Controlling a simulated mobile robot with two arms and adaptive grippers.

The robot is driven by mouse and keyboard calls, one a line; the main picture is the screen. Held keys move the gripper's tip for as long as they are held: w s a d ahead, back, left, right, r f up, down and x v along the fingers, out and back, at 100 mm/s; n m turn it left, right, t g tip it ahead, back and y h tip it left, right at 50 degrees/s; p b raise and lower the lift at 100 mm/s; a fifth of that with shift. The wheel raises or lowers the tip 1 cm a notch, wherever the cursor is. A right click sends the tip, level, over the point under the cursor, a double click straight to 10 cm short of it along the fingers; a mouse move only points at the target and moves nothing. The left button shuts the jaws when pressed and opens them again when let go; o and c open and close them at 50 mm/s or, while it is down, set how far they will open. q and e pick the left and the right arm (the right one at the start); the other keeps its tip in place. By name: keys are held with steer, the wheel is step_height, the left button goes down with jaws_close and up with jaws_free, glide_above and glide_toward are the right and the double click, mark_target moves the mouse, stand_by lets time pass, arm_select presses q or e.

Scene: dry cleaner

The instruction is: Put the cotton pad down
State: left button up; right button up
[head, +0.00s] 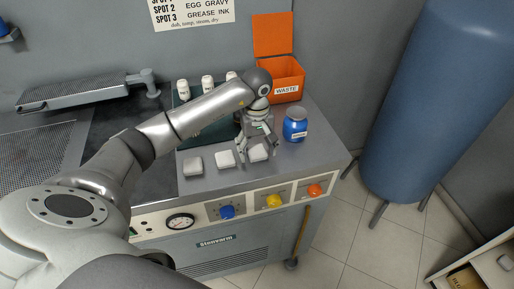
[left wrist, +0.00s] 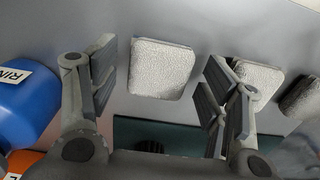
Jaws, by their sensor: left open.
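Three white cotton pads lie in a row on the grey worktop: a left one (head: 193,166), a middle one (head: 225,159) and a right one (head: 259,153). My left gripper (head: 257,147) is open above the right pad, pointing down. In the left wrist view, that pad (left wrist: 162,69) shows between the spread fingers (left wrist: 158,74), with a gap on each side. The middle pad (left wrist: 262,76) is partly hidden behind one finger, and the left pad (left wrist: 301,97) is at the picture's edge. My right gripper is in neither view.
A blue jar (head: 295,126) stands just right of the gripper; it also shows in the left wrist view (left wrist: 20,108). An orange waste bin (head: 291,83) with its lid up stands behind. Several white bottles (head: 207,83) stand at the back. Knobs line the front panel.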

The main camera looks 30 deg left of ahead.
mark_target(257, 150)
arm_select(q)
steer(key=shift+r, duration=0.15)
step_height(257, 150, up, 12)
steer(key=b, duration=0.2)
stand_by(0.8)
